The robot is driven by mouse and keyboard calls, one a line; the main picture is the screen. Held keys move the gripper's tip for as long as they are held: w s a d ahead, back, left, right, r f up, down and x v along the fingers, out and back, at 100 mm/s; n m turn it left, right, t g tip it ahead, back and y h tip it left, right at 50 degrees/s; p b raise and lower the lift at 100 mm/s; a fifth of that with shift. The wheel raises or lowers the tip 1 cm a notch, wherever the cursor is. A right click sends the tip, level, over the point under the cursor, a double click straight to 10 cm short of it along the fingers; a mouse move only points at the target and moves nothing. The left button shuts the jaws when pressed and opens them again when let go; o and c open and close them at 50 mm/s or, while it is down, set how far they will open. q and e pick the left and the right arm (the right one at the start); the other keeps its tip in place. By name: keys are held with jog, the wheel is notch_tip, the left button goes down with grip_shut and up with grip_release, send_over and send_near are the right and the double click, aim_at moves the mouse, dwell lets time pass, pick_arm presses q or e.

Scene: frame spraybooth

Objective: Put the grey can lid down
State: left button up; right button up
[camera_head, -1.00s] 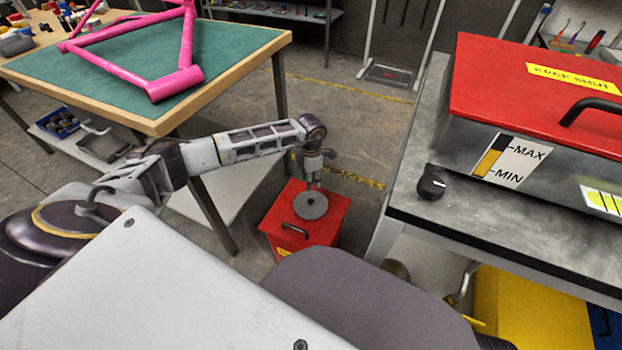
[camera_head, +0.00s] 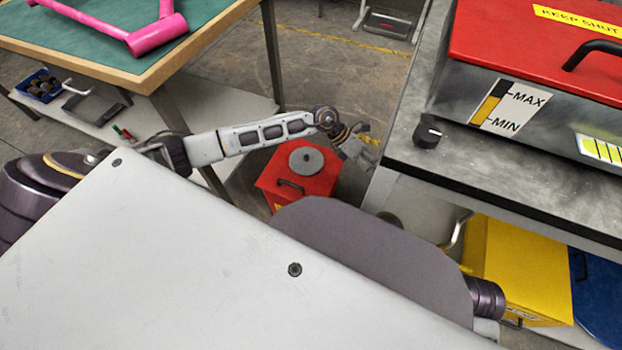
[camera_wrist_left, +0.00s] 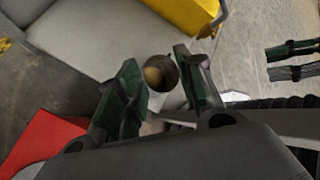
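The grey can lid (camera_head: 306,160), a flat disc with a small knob in its middle, lies on top of the red box (camera_head: 325,178) on the floor in the head view. My left gripper (camera_head: 362,150) is to the right of the lid and apart from it. In the left wrist view my left gripper (camera_wrist_left: 156,60) is open, with nothing between its dark green fingers. An open round can (camera_wrist_left: 160,73) shows beyond the gap. Two parallel fingers of my right gripper (camera_wrist_left: 290,60) show apart at the right of that view.
A steel bench (camera_head: 480,165) with a red-lidded tank (camera_head: 540,50) stands at the right. A yellow box (camera_head: 525,270) and a blue one (camera_head: 600,300) are below it. A green-topped table (camera_head: 215,12) with a pink frame (camera_head: 150,35) stands at the left.

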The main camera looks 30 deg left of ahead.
pick_arm(q)
jog(key=d+r+n+t+h, duration=0.4)
jog(key=d+r+n+h, duration=0.2)
jog(key=d+r, duration=0.4)
jog(key=w+a+r+n+t+y, duration=0.2)
jog(key=a+r+n+t+y, duration=0.15)
jog(key=r+n+t, duration=0.6)
jog(key=s+a+f+n+g+y, duration=0.1)
jog(key=s+a+f+n+y, duration=0.2)
jog(key=a+f+n+y, duration=0.45)
jog(key=s+a+f+n+g+y, duration=0.1)
jog(key=s+a+f+n+y, duration=0.3)
jog(key=n, duration=0.7)
jog(key=s+a+f+n+g+h, duration=0.1)
jog(key=s+f+n+g, duration=0.2)
jog(key=s, duration=0.6)
jog(key=s+a+f+n+g+h, duration=0.1)
jog(key=s+a+f+n+g, duration=0.1)
jog(key=s+f+g, duration=0.4)
jog(key=s+f+n, duration=0.1)
jog(key=s+f, duration=0.1)
jog(key=s, duration=0.1)
jog(key=shift+a, duration=0.2)
